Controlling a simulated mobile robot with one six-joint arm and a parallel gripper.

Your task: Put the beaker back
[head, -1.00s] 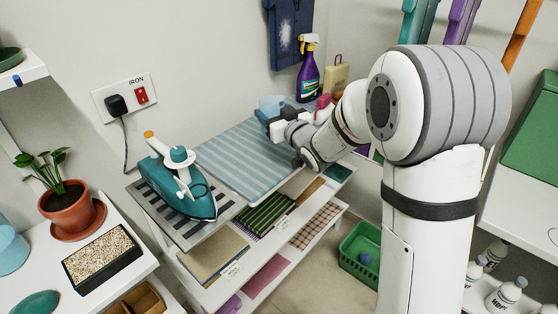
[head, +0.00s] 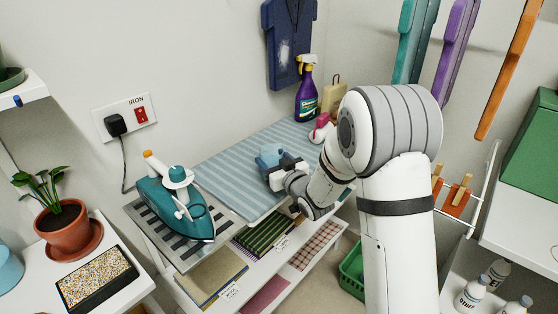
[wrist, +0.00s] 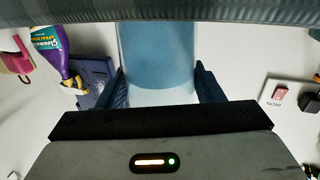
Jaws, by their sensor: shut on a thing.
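The beaker, a light blue cup (head: 269,153), is held above the striped ironing surface (head: 225,172). In the wrist view the beaker (wrist: 157,55) sits between two dark blue fingers, with a paler band at its near end. My gripper (head: 272,166) is shut on it, and the fingers also show in the wrist view (wrist: 163,88). The gripper hides part of the beaker in the head view. I cannot tell how far it is above the cloth.
A teal iron (head: 178,205) stands on its rest at the left of the board. A purple spray bottle (head: 306,92), a tan bottle (head: 332,96) and a pink-and-white item (head: 321,128) stand at the far end. A potted plant (head: 64,228) and a seed tray (head: 97,279) are at the left.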

